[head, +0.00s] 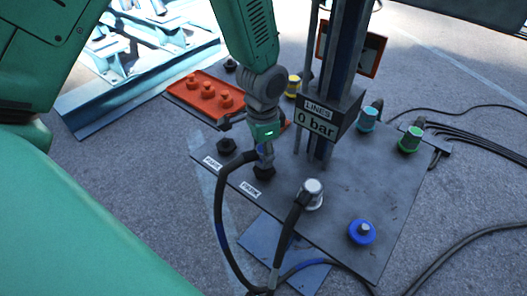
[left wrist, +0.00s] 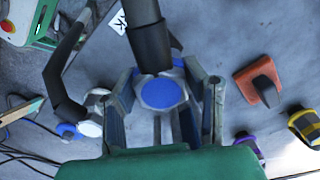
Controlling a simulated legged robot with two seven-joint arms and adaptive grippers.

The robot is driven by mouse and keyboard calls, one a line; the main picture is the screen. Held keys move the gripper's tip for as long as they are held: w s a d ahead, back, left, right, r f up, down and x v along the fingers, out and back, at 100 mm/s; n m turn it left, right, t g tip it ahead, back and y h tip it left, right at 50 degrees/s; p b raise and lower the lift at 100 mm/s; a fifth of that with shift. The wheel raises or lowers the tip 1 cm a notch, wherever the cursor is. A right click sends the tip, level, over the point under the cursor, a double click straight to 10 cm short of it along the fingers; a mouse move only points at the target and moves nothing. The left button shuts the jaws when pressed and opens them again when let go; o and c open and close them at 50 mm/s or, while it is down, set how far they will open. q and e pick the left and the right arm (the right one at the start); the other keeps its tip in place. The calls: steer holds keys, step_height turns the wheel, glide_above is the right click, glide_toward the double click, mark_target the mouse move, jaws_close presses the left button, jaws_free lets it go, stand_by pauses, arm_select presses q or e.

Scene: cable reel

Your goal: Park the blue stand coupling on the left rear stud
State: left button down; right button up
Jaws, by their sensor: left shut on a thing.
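My left gripper (head: 264,150) is shut on the blue coupling (left wrist: 160,92), whose blue face shows between the two fingers in the left wrist view. In the head view the coupling is mostly hidden by the fingers, with a little blue (head: 261,149) showing. A black hose (head: 221,205) runs from it and loops down over the plate's front edge. The gripper is directly above a black stud (head: 264,171) near the labels. I cannot tell whether the coupling touches this stud. Another black stud (head: 227,147) stands free to its left. My right gripper is not in view.
A grey plate (head: 345,205) carries a post with a "0 bar" sign (head: 318,120). A silver coupling with a hose (head: 312,192), a blue cap (head: 362,232), teal (head: 368,118) and green (head: 410,139) fittings stand around it. A red tray (head: 205,95) is behind left.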

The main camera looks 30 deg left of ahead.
arm_select(q)
steer(key=shift+f, duration=0.85)
steer(key=shift+p, duration=0.7)
steer(key=shift+f, duration=0.45)
steer(key=c, duration=0.8)
jaws_free()
steer(key=shift+c, duration=0.2)
steer(key=shift+r, duration=0.1)
steer(key=shift+r, duration=0.3)
step_height(320, 180, up, 11)
steer(key=shift+s+r, duration=0.1)
